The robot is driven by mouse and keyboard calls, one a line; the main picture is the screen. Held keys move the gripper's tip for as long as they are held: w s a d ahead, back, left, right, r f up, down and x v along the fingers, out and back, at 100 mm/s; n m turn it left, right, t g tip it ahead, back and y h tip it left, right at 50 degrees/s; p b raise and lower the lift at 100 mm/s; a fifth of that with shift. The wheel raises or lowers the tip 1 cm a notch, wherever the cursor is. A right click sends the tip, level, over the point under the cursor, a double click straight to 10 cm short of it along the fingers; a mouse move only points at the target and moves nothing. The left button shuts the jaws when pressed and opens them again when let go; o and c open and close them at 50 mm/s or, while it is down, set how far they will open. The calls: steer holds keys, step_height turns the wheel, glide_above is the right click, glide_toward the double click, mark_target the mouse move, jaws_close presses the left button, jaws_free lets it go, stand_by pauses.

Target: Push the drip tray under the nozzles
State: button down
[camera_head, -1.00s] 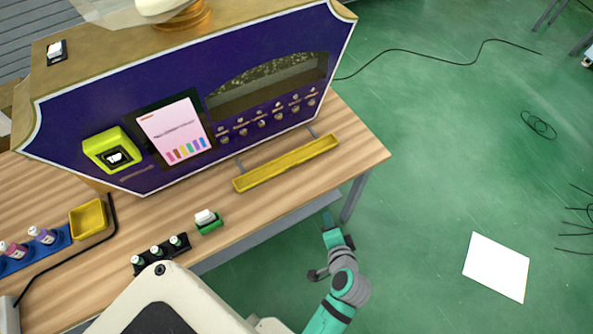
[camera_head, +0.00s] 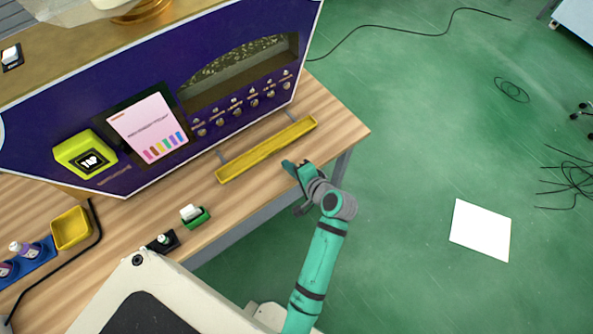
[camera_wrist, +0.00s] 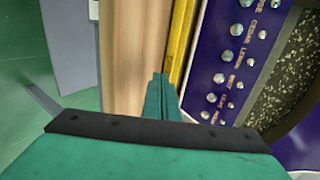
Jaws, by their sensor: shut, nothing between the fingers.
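The drip tray (camera_head: 266,150) is a long, narrow yellow trough on the wooden table, in front of the purple vending machine (camera_head: 160,110). A gap with two thin rails shows between the tray and the machine. The nozzles (camera_head: 236,112) are a row of small silver knobs low on the machine's front. My gripper (camera_head: 287,165) is shut and empty at the near side of the tray, toward its right half. In the wrist view the shut fingertips (camera_wrist: 161,78) are close beside the yellow tray (camera_wrist: 179,42); I cannot tell whether they touch.
A green card holder (camera_head: 195,216) and a black bottle stand (camera_head: 162,243) are on the table's near edge, left of my arm. A small yellow bin (camera_head: 71,228) stands further left. The table's right end (camera_head: 345,130) is clear.

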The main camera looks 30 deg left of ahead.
mark_target(273, 152)
steer(key=shift+w+a+f, duration=0.2)
steer(key=shift+w+a, duration=0.15)
steer(key=shift+a, duration=0.6)
steer(key=shift+w+a+f, duration=0.15)
steer(key=shift+w+a, duration=0.2)
steer(key=shift+a, duration=0.55)
steer(key=shift+w+a+f, duration=0.2)
steer(key=shift+w+a, duration=0.15)
steer(key=shift+a, duration=0.6)
steer(key=shift+w, duration=0.1)
